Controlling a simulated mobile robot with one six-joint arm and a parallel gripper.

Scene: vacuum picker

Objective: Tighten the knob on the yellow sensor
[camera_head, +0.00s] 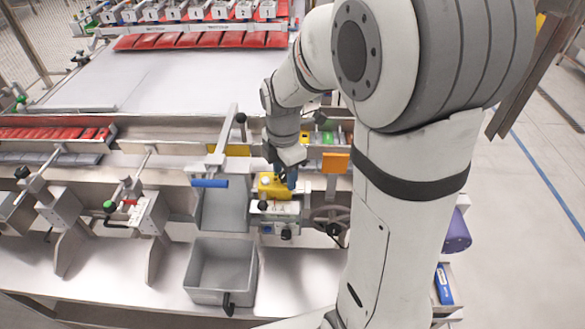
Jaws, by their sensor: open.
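The yellow sensor (272,187) sits on a pale metal block at the middle of the machine front, right of the grey chute. Small black knobs (286,235) show on the front of this block; I cannot tell which knob belongs to the sensor. My gripper (285,177) is just above and behind the sensor, pointing down, at the end of my white arm. It is open. Its fingertips are small and partly hidden, so I cannot tell whether they touch anything.
A grey bin (221,273) stands in front, left of the block. A blue-handled lever (209,183) is close on the left. A handwheel (331,222) and an orange block (336,163) are close on the right. My arm hides much of the right side.

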